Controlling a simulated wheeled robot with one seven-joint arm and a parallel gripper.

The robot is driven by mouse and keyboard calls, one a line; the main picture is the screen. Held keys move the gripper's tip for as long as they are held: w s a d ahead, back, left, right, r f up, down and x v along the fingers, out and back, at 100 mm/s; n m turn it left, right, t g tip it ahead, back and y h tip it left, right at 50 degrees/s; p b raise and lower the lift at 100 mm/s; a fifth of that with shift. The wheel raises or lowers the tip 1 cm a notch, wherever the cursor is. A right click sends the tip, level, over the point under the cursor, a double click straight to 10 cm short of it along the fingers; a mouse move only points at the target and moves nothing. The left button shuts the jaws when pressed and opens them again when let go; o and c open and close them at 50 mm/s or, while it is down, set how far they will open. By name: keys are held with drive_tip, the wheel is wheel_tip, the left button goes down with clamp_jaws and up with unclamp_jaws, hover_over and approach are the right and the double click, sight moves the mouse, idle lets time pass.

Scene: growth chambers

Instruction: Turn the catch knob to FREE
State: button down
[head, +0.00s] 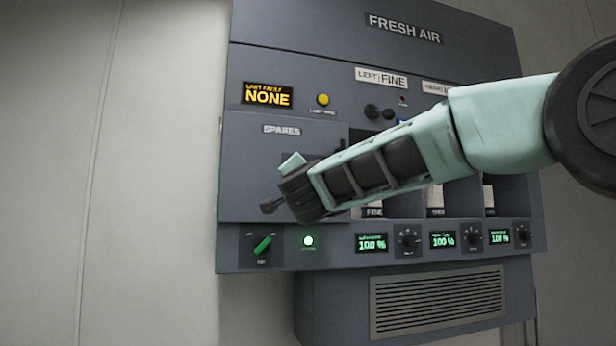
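A grey panel (480,40) marked FRESH AIR is on the wall. I cannot make out the word FREE or a label for a catch knob on it. Two dark round knobs (373,112) sit under the LEFT FINE label, close above my forearm. My gripper (277,188) reaches in from the right, in front of the lower right of the SPARES cover (245,165). A small teal piece shows at its upper side and a dark tip at its lower left. Whether it touches the cover or is open or shut is unclear. My arm hides part of the panel's middle.
A green-handled switch (262,245) and a lit green lamp (308,241) are at lower left. Several displays reading 100 % and small dials (409,239) run along the bottom. A yellow button (323,99) is above. Bare wall (150,150) lies left.

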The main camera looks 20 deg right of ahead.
drive_tip(key=shift+m, duration=0.3)
drive_tip(key=c, duration=1.5)
unclamp_jaws()
drive_tip(key=b+v, duration=0.5)
drive_tip(key=v, duration=1.2)
drive_tip(key=shift+s+a+b, duration=0.15)
drive_tip(key=shift+b, duration=0.25)
